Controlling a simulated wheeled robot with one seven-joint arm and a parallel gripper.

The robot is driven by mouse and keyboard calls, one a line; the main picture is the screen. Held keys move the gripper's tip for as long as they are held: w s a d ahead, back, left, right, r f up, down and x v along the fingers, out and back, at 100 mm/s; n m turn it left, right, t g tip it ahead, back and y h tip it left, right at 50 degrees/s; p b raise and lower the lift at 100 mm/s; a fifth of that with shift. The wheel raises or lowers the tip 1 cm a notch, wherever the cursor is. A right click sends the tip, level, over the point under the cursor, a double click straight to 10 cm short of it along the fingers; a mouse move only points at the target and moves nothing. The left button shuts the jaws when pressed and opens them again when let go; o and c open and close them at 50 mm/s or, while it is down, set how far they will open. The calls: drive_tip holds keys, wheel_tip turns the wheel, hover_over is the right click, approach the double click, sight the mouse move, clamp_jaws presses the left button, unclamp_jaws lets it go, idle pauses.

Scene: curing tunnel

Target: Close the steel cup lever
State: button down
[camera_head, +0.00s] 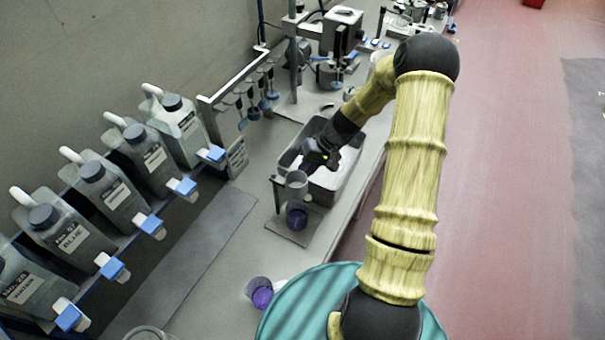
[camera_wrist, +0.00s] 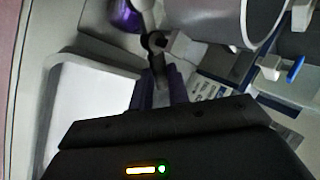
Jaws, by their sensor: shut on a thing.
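The steel cup (camera_head: 296,184) stands on a small stand above a purple-filled cup. In the wrist view the steel cup (camera_wrist: 207,18) is large at the top, cut off by the frame edge. Its lever (camera_wrist: 154,41), a dark rod with a round knob, points down toward my fingers. My gripper (camera_wrist: 160,88) is shut on the lever, with purple-grey fingers at its lower end. In the head view my gripper (camera_head: 308,162) is beside the steel cup, and the lever is too small to make out. Whether the lever is fully closed cannot be told.
The purple-filled cup (camera_head: 297,216) stands below. A grey tray (camera_head: 349,167) lies under my forearm. Labelled bottles (camera_head: 108,194) with blue-handled taps line the left. Another purple-filled cup (camera_head: 260,293) stands at the front. Free bench (camera_head: 240,240) lies between.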

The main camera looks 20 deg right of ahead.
drive_tip(key=shift+s+d+m+t+h+b, duration=0.4)
drive_tip(key=shift+m+t+b, duration=0.4)
drive_tip(key=shift+m+b, duration=0.85)
drive_tip(key=shift+s+d+m+t+h+b, duration=0.3)
drive_tip(key=shift+m+t+b, duration=0.5)
drive_tip(key=shift+m+b, duration=0.9)
drive_tip(key=shift+s+d+m+t+h+b, duration=0.4)
drive_tip(key=shift+m+t+b, duration=0.6)
drive_tip(key=shift+b, duration=1.1)
drive_tip(key=shift+m, duration=0.25)
drive_tip(key=c, duration=1.3)
unclamp_jaws()
drive_tip(key=shift+c, duration=0.2)
drive_tip(key=shift+s+d+r, duration=0.1)
drive_tip(key=shift+r, duration=0.05)
drive_tip(key=v, duration=1.7)
drive_tip(key=shift+w+r, duration=0.15)
drive_tip(key=shift+w, duration=0.1)
